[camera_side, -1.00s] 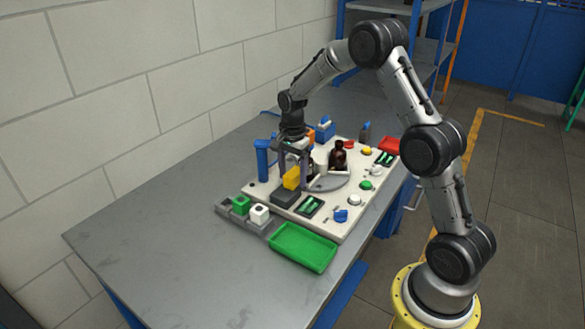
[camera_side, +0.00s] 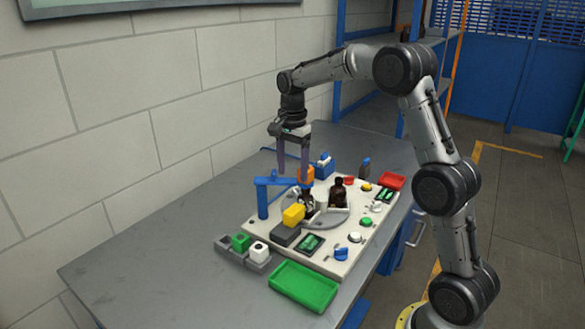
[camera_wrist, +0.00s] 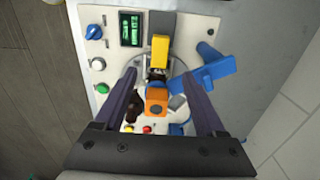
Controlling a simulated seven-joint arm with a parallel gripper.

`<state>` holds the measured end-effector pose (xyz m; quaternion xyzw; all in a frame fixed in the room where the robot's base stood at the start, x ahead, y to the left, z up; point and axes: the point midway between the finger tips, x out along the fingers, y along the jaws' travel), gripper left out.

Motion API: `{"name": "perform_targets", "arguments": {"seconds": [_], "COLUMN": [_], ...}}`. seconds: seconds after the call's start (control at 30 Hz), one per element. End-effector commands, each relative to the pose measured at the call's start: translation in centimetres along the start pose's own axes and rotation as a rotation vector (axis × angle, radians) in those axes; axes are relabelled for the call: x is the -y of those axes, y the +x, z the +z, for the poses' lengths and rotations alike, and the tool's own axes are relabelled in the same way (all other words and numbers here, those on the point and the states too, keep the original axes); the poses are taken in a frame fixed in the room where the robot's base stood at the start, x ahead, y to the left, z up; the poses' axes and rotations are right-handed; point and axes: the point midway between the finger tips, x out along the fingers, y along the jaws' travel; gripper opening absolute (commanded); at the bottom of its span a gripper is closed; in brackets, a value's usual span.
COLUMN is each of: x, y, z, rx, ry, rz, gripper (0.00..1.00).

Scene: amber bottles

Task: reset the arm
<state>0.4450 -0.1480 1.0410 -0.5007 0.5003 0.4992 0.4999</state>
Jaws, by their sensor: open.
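My gripper (camera_side: 294,158) is open and empty, pointing down above the far left part of the white board (camera_side: 345,266). In the wrist view its two fingers (camera_wrist: 157,90) stand wide apart with nothing between them at their own height. Below, an amber bottle (camera_side: 338,192) stands upright on the grey round plate (camera_side: 329,220). The bottle also shows in the wrist view (camera_wrist: 134,107), beside the left finger. An orange block (camera_side: 306,174) is below the fingers and shows in the wrist view (camera_wrist: 156,102). A small dark object under the yellow block is partly hidden.
A blue post with an arm (camera_side: 263,196) stands close to the gripper. A yellow block (camera_side: 293,215) sits on a dark base. A green tray (camera_side: 303,287), a red tray (camera_side: 392,181), and green and white cubes (camera_side: 259,252) lie around the board. The table's near left is clear.

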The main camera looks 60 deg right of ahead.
Motion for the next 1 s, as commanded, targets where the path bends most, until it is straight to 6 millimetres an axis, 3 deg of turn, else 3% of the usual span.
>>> {"name": "perform_targets", "arguments": {"seconds": [0.3,0.47,0.6,0.7,0.83,1.0], "x": [0.1,-0.2,-3.3,-6.4,-10.7,-16.6], "y": [-0.3,-4.4,-9.0,-11.3,-13.1,-13.5], "z": [0.3,2.2,5.4,7.5,9.9,12.4], "rx": [-0.002,-0.026,-0.047,-0.064,-0.092,-0.142], "ry": [-0.008,-0.044,-0.103,-0.186,-0.333,-0.571], "rz": [-0.006,-0.086,-0.168,-0.222,-0.287,-0.362], "gripper": [0.72,0.72,0.72,0.72,0.72,0.72]}}
